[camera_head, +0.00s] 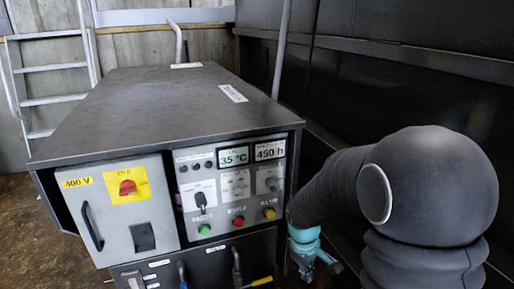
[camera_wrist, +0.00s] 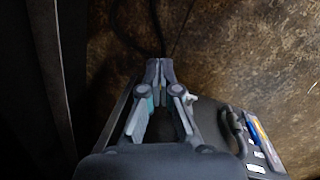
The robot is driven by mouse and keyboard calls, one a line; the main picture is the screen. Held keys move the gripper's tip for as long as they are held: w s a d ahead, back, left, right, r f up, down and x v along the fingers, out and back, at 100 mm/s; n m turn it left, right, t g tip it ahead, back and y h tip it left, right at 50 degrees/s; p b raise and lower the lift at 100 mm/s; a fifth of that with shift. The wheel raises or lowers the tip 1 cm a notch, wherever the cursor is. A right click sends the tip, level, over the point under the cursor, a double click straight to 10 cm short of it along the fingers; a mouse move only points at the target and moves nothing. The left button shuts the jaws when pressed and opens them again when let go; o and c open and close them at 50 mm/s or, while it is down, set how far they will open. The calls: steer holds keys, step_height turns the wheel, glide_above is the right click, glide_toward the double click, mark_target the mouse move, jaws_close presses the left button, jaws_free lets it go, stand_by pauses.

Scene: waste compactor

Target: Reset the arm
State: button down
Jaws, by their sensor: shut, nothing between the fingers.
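My gripper (camera_wrist: 160,68) is shut and empty, its two fingertips together in the wrist view. In the head view my gripper (camera_head: 310,262) hangs low, just right of the control cabinet's front, with my dark sleeved arm curving down to it. Its fingertips are hard to make out there. The control cabinet (camera_head: 160,105) is a dark box with a flat, sloping top. In the wrist view, part of the cabinet's lower front (camera_wrist: 262,160) shows at the lower right, apart from the fingers.
A dark wall (camera_head: 400,80) stands on the right. A ladder (camera_head: 50,68) is at the left. Brown floor (camera_wrist: 240,50) lies below the gripper.

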steer(key=s+d+r+m+t+y, duration=0.1)
steer(key=s+r+m+t, duration=0.4)
steer(key=s+r, duration=1.2)
steer(key=shift+s+d+r+m+t+y, duration=0.35)
steer(key=shift+d+r+m, duration=0.2)
steer(key=shift+r+m, duration=1)
steer(key=shift+f, duration=0.1)
